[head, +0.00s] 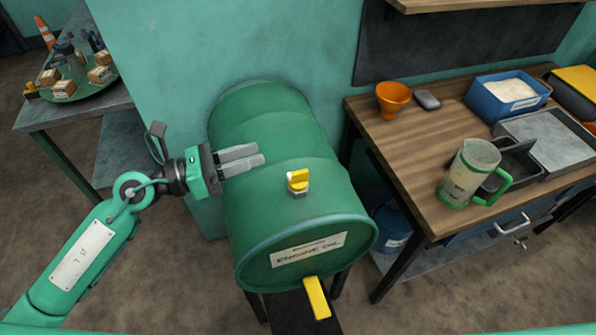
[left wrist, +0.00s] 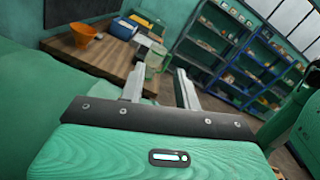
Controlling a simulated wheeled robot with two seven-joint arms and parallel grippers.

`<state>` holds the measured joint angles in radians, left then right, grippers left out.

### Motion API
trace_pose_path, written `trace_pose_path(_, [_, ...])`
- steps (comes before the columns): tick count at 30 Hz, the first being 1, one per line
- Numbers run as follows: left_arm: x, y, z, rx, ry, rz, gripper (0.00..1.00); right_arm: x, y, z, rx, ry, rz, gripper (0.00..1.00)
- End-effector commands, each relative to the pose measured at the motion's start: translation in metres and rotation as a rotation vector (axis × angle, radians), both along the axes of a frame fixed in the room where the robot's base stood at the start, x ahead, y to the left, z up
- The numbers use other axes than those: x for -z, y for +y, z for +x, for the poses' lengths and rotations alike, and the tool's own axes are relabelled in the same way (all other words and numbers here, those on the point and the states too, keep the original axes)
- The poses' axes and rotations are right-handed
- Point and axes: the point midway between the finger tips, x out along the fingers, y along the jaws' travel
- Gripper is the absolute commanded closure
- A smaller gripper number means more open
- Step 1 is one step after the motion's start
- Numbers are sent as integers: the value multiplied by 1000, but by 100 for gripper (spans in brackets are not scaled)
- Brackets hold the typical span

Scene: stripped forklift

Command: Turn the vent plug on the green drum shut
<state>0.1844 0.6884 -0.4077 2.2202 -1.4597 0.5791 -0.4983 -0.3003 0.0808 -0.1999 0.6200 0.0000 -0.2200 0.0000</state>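The green drum (head: 275,130) lies on its side on a dark stand, with an "ENGINE OIL" label on its near end. The vent plug (head: 298,181), a yellow grip on a pale metal neck, stands on top of the drum toward the near end. My left gripper (head: 260,155) is over the drum's upper left side, its grey fingers pointing right. It is a short way left of and behind the plug, not touching it. In the left wrist view the fingers (left wrist: 160,72) are apart with nothing between them; the plug does not show there. My right gripper is not in view.
A yellow tap handle (head: 316,298) sticks out below the drum's near end. On the wooden bench (head: 405,150) at right stand an orange funnel (head: 393,99), a clear jug (head: 471,172) and a blue bin (head: 507,95). A grey table (head: 75,112) with a green tray is at left.

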Motion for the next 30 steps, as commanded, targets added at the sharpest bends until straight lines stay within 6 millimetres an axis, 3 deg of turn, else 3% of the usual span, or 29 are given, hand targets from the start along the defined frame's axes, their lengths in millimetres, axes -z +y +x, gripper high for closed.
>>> trace_pose_path(6, [42, 18, 6, 94, -126, 388, 67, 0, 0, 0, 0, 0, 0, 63])
trace_pose_path(13, [55, 22, 10, 117, -148, 493, 67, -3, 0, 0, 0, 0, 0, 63])
trace_pose_path(17, [58, 10, 13, 117, -147, 488, 67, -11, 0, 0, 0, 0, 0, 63])
trace_pose_path(30, [85, -56, 34, 116, -144, 485, 67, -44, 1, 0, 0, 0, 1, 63])
